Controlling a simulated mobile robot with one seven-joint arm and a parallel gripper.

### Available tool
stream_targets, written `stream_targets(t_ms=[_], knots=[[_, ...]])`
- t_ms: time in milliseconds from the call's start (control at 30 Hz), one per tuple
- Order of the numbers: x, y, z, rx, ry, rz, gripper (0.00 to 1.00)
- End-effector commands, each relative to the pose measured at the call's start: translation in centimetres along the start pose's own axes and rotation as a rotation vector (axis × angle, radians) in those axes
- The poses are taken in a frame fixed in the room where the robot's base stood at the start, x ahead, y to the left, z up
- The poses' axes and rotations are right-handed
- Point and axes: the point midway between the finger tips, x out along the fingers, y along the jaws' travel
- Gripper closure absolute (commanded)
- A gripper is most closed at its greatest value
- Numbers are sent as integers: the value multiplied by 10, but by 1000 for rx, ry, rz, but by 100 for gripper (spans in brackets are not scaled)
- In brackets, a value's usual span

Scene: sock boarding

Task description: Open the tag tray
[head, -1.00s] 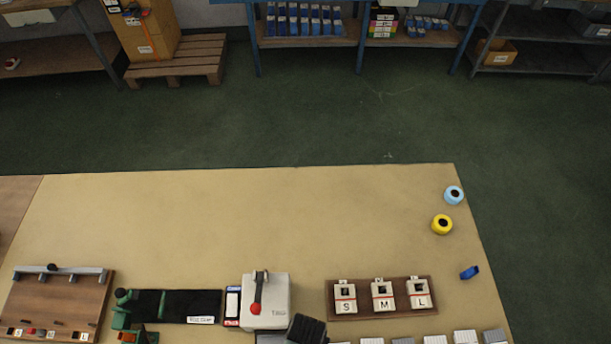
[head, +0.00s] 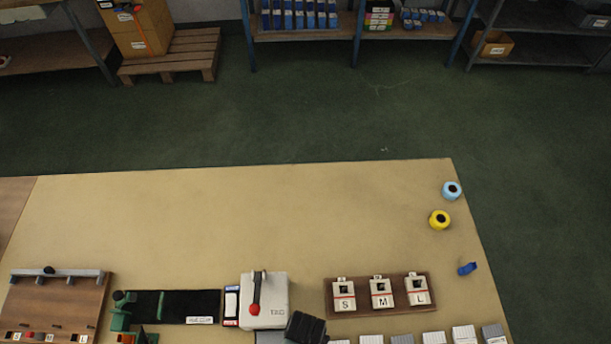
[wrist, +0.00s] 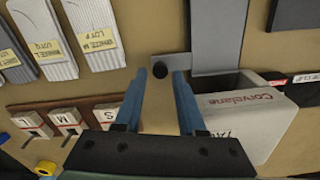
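The white tagging box (head: 278,318) with a red-knobbed lever (head: 254,296) stands at the table's near side in the head view. In the wrist view the box (wrist: 250,115) is on the right, marked "Corvelane".
A wooden rack with S, M and L blocks (head: 380,308) stands right of the box. Several labelled sock packs (wrist: 98,35) lie along the near edge. A black mat (head: 175,305) is left of the box. Yellow (head: 440,219) and blue (head: 452,190) rolls stand far right. The table's middle is clear.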

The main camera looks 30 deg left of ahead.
Motion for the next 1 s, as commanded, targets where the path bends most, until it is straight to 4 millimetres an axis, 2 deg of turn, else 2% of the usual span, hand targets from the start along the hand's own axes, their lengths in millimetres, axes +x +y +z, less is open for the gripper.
stream_targets(t_ms=[400, 600, 767, 1000], knots=[[-73, 0, -1, 0, 3, 1, 61], [-100, 0, -1, 0, 1, 1, 61], [-110, 0, 0, 0, -1, 1, 61], [-113, 0, 0, 0, -1, 0, 61]])
